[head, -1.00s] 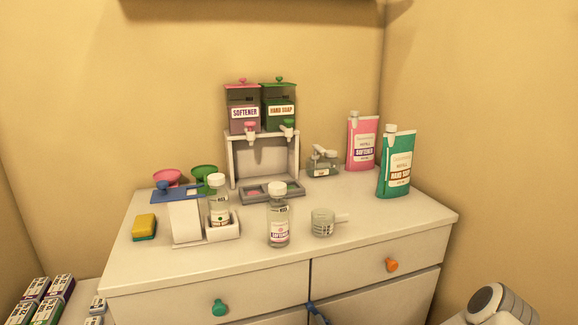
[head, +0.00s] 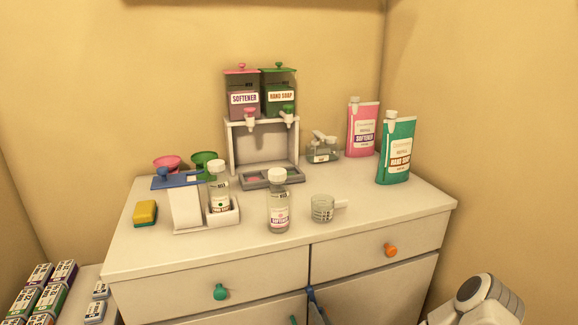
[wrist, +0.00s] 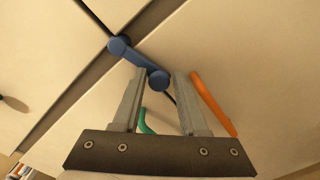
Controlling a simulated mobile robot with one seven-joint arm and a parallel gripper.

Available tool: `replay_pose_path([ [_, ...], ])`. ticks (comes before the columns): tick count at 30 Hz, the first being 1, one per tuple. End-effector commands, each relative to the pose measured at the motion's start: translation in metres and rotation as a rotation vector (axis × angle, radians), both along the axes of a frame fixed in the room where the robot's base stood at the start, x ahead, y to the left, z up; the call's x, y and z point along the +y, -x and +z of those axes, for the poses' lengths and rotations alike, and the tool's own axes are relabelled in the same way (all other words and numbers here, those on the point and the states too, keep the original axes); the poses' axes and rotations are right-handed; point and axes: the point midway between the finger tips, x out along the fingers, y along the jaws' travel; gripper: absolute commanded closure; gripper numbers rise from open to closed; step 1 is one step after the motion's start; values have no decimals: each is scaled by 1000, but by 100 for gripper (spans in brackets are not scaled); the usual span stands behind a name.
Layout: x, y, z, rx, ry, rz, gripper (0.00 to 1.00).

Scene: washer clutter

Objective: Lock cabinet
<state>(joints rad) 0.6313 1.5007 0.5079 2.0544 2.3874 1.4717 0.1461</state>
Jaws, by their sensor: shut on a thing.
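The white cabinet (head: 270,262) has drawers on top and doors below. A blue latch (head: 313,300) sits at the centre seam under the drawers; only its upper part shows in the head view. In the wrist view the latch (wrist: 139,62) runs from a round pivot near the drawer gap to a round end lower right, near the seam between the doors. My gripper (wrist: 160,76) is shut on that lower end, one finger on each side. An orange door handle (wrist: 213,103) and a teal door handle (wrist: 145,122) show near my fingers.
The drawers have a teal knob (head: 220,292) and an orange knob (head: 390,250). The top holds a dispenser stand (head: 232,150), a softener bottle (head: 279,205), a glass cup (head: 322,208) and refill packs (head: 397,150). Small boxes (head: 48,295) stand at lower left.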

Motion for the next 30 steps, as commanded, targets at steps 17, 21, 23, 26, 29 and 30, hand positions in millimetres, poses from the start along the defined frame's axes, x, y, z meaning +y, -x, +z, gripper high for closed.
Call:
replay_pose_path([
  [17, 17, -5, -2, -1, 9, 18, 81],
  [21, 22, -3, -2, -1, 10, 18, 82],
  [23, 24, -2, -2, -1, 10, 18, 82],
  [26, 27, -1, -2, -2, 10, 19, 83],
  [29, 28, -1, -2, -3, 10, 18, 84],
  [30, 28, -1, -2, -4, 11, 19, 84],
])
